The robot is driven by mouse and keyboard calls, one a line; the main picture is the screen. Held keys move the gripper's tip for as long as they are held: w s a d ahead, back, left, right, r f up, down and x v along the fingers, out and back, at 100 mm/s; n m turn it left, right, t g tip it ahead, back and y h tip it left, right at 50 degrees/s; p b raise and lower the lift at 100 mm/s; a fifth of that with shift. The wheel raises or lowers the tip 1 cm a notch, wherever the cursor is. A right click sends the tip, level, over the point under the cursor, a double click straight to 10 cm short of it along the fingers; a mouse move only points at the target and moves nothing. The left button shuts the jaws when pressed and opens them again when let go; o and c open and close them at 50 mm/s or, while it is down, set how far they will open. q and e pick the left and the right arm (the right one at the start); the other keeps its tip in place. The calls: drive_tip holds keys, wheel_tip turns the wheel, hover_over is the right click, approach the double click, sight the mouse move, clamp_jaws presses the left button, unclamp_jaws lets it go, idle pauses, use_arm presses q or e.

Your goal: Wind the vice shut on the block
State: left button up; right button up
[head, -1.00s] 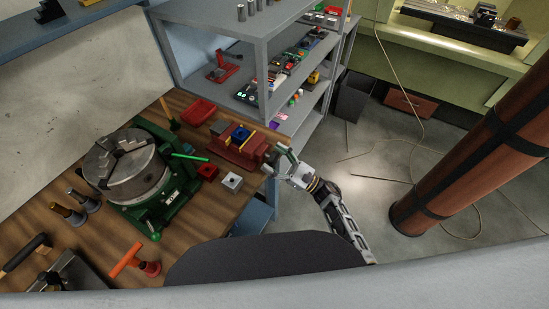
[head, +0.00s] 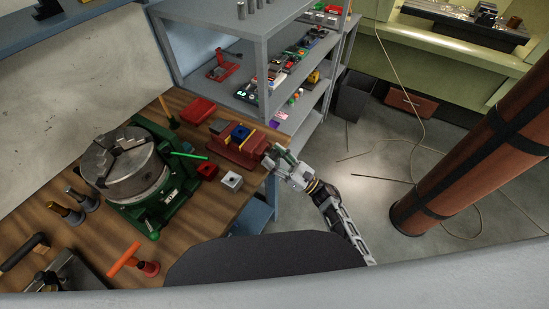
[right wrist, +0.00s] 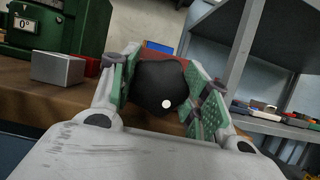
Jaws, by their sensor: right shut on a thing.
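The red vice (head: 247,155) stands near the right edge of the wooden bench. A blue block (head: 240,132) sits between its jaws, with yellow strips on either side; I cannot tell whether both jaws touch it. My right gripper (head: 279,157) is at the vice's right end, just past the bench edge. In the right wrist view, the gripper (right wrist: 163,92) has its green-padded fingers shut on a dark knob (right wrist: 158,82) with a white dot, at the vice's end. Part of the blue block (right wrist: 160,48) shows behind it. The left gripper is not in view.
A green rotary table with a grey chuck (head: 125,165) stands left of the vice. A small red block (head: 207,171), a grey block (head: 231,180) and a red tray (head: 198,110) lie nearby. A grey shelf (head: 225,50) stands behind.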

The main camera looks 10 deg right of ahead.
drive_tip(key=m+t+h, duration=0.1)
drive_tip(key=m, duration=0.2)
drive_tip(key=shift+m+t+h, duration=0.8)
drive_tip(key=shift+m+h, duration=0.2)
drive_tip(key=shift+m, duration=1)
drive_tip(key=o, duration=1)
